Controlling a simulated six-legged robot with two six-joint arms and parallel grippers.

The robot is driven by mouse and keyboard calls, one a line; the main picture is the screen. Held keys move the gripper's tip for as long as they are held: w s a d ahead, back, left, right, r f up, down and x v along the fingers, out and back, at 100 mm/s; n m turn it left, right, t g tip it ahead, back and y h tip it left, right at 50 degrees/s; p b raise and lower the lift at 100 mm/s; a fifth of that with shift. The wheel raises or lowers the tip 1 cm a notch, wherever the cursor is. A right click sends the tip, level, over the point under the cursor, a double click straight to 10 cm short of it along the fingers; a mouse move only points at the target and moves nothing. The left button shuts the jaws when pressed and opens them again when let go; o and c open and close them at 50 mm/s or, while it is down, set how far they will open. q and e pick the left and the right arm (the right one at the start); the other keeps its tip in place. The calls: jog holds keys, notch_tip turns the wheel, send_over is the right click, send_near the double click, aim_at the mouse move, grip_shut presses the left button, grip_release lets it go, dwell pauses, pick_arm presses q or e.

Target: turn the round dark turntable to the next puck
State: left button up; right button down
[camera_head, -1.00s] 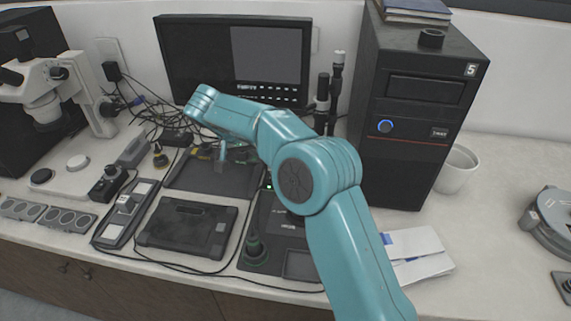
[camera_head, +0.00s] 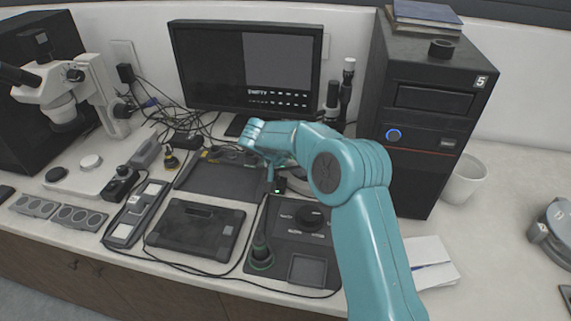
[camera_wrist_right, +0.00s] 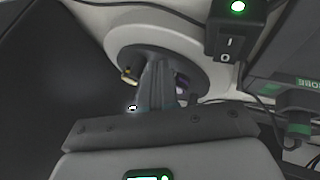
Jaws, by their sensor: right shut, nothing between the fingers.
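The round dark turntable (camera_wrist_right: 125,58) shows in the right wrist view as a grey disc inside a pale round rim. A small yellow-brass piece (camera_wrist_right: 127,76) and a purple-blue piece (camera_wrist_right: 181,80) show on it, partly hidden by my fingers. My right gripper (camera_wrist_right: 158,75) is shut and empty over the disc; I cannot tell whether its tips touch it. In the head view my right gripper (camera_head: 270,178) points down behind the black control panel, and my own arm hides most of the turntable. My left gripper is not in view.
A black switch box (camera_wrist_right: 232,30) with a green light stands beside the disc. The control panel (camera_head: 290,218) with a knob and a green-based lever (camera_head: 261,256) lies in front. A monitor (camera_head: 245,65) stands behind, and a black computer tower (camera_head: 415,130) stands to the right.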

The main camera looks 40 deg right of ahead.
jog(key=shift+s+d+r, duration=0.1)
jog(key=shift+s+d, duration=0.2)
jog(key=shift+s, duration=0.05)
jog(key=shift+d, duration=0.1)
jog(key=shift+s, duration=0.1)
jog(key=shift+d+f+b, duration=0.1)
jog(key=shift+f+b, duration=0.15)
jog(key=shift+b, duration=0.1)
jog(key=shift+s+r+n+b, duration=0.15)
jog(key=shift+n+b, duration=0.15)
jog(key=shift+d, duration=0.1)
